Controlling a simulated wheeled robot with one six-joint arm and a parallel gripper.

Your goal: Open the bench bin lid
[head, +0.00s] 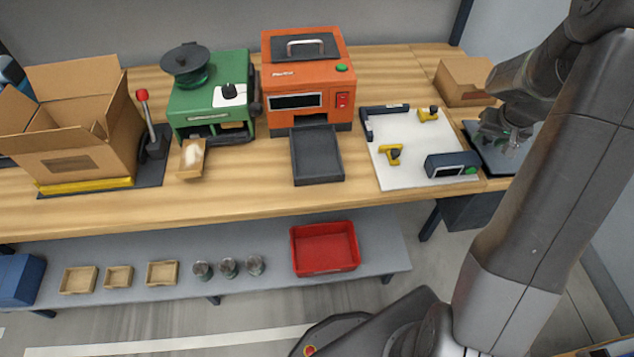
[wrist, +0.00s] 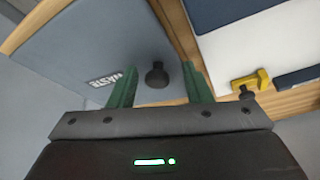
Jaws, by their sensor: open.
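The bench bin lid (wrist: 85,45) is a flat blue-grey panel marked WASTE. It lies flush with the bench top and looks shut. A dark round knob (wrist: 157,75) stands on it. In the head view the lid (head: 480,157) is at the bench's right end, partly hidden by my arm. My gripper (wrist: 159,70) has two green fingers spread apart, one on each side of the knob in the wrist view. I cannot tell how far above the knob they are. In the head view my gripper (head: 508,140) is over the lid, small and partly hidden.
A white board (head: 415,150) with yellow clamps (head: 391,153) and a dark blue device (head: 452,165) lies left of the lid. A cardboard box (head: 463,82) stands behind it. The bin body (head: 472,210) hangs below the bench. An orange machine (head: 305,85) stands farther left.

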